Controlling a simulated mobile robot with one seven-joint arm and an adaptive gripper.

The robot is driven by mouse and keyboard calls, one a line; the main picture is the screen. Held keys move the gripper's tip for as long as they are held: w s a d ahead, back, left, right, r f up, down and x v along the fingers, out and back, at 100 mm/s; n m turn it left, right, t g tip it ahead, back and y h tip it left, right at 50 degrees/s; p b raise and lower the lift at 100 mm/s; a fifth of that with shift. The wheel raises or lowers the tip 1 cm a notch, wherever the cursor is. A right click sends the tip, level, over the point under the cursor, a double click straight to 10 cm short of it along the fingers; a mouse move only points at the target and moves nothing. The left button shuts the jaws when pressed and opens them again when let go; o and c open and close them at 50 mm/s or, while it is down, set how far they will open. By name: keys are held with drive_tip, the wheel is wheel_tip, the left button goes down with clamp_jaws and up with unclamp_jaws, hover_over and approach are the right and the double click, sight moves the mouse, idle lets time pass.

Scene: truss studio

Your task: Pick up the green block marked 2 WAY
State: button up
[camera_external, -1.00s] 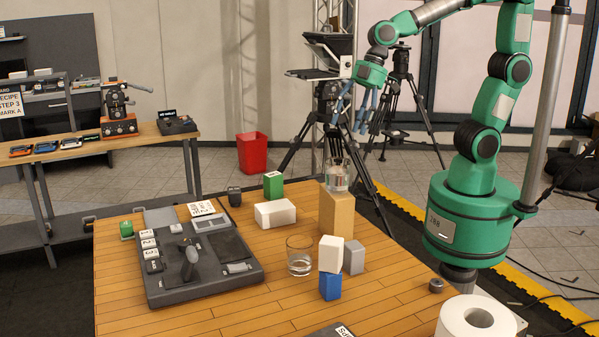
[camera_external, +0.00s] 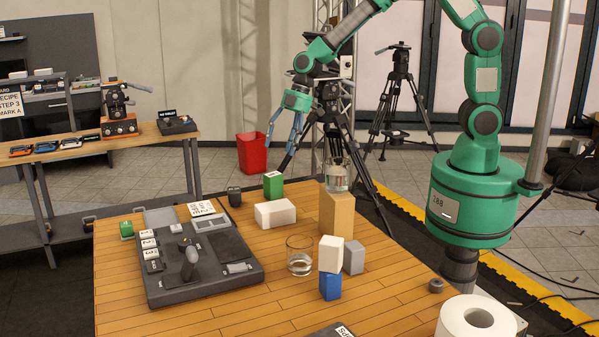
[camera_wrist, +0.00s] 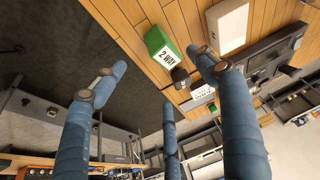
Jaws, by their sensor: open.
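The green block (camera_external: 273,186) stands near the far edge of the wooden table, left of a tall tan block. In the wrist view its white label reads 2 WAY on the green block (camera_wrist: 159,42), which lies beyond the fingertips, in the gap between the upper two fingers. My gripper (camera_external: 285,148) is above and slightly right of the green block in the external view, apart from it. Its blue fingers are spread and empty in the wrist view (camera_wrist: 165,85).
A white block (camera_external: 275,213) lies in front of the green block. A dark small cup (camera_external: 234,196) stands to its left. A glass (camera_external: 338,176) sits on the tall tan block (camera_external: 336,216) to its right. A smaller green block (camera_external: 127,229) is at the table's left edge.

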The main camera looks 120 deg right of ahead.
sight(275, 172)
drive_tip(key=shift+f, duration=0.1)
idle(0.3)
drive_tip(key=shift+b+x, duration=0.35)
drive_tip(key=shift+x, duration=3.9)
drive_tip(key=shift+w+f, duration=0.1)
drive_tip(key=shift+w, duration=0.05)
drive_tip(key=shift+x, duration=2.5)
drive_tip(key=c, duration=1.5)
drive_tip(key=shift+r, duration=0.25)
drive_tip(key=shift+c, duration=0.2)
